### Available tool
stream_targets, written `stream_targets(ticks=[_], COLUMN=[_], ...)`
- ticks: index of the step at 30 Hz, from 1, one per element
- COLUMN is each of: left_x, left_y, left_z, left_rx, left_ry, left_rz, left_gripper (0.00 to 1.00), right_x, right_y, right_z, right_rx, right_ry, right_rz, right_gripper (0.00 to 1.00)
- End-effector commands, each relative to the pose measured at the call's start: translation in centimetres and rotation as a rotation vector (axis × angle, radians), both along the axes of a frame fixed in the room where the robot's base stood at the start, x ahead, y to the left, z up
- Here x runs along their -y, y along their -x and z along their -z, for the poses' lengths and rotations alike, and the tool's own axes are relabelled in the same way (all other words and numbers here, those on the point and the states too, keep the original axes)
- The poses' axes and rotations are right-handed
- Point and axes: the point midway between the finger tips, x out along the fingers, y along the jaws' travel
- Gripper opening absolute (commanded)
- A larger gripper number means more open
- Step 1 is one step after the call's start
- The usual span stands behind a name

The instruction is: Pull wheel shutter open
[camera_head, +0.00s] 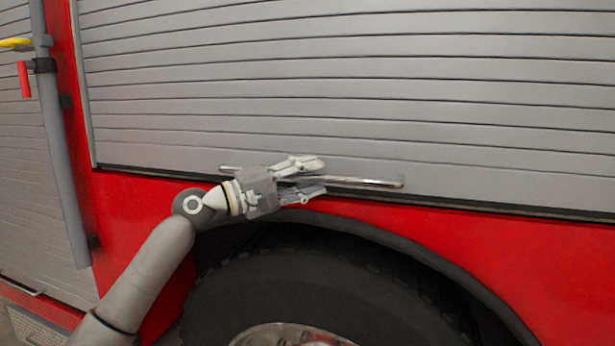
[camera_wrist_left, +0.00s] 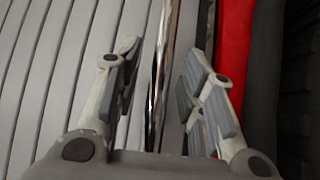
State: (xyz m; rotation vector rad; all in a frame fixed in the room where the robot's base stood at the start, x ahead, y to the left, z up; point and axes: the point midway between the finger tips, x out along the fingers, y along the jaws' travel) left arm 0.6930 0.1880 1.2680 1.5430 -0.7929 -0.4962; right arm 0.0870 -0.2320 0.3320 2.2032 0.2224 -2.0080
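The grey slatted wheel shutter (camera_head: 350,90) is down above the wheel arch. A chrome handle bar (camera_head: 365,183) runs along its bottom edge. In the left wrist view, the bar (camera_wrist_left: 158,75) runs between the two spread fingers (camera_wrist_left: 163,90), with visible gaps on both sides. The gripper is open around the bar and does not grip it. The gripper hides part of the bar in the head view. My right gripper is in neither view.
A black tyre (camera_head: 310,295) sits under the shutter beneath a dark wheel-arch rim. Red bodywork (camera_head: 470,245) surrounds it. On the left, a grey vertical pole (camera_head: 60,150) stands beside another slatted shutter (camera_head: 25,180). The space in front of the shutter's right part looks clear.

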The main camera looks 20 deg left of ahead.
Motion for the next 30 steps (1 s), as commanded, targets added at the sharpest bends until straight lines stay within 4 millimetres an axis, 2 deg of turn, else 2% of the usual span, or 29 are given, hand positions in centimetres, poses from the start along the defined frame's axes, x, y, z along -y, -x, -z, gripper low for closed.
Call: stream_targets(ticks=[1,8,20,23,26,30], left_x=[0.0,0.0,0.0,-0.1,-0.1,-0.4], left_y=[0.0,0.0,0.0,0.0,0.1,0.1], left_z=[0.0,0.0,-0.4,-1.6,-3.6,-7.3], left_rx=[0.000,0.000,-0.001,0.001,0.004,0.009], left_ry=[0.000,0.000,0.001,0.003,0.006,0.009], left_rz=[0.000,0.000,0.000,0.000,-0.001,-0.003], left_gripper=[0.31,0.01,0.00,0.00,0.00,0.00], right_x=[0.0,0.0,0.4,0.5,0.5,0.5], right_y=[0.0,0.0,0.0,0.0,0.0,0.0], right_z=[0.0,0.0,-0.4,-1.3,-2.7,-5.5], right_rx=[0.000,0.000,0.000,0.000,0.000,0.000], right_ry=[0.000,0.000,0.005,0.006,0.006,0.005], right_rz=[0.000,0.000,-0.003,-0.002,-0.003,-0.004], right_gripper=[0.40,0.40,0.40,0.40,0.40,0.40])
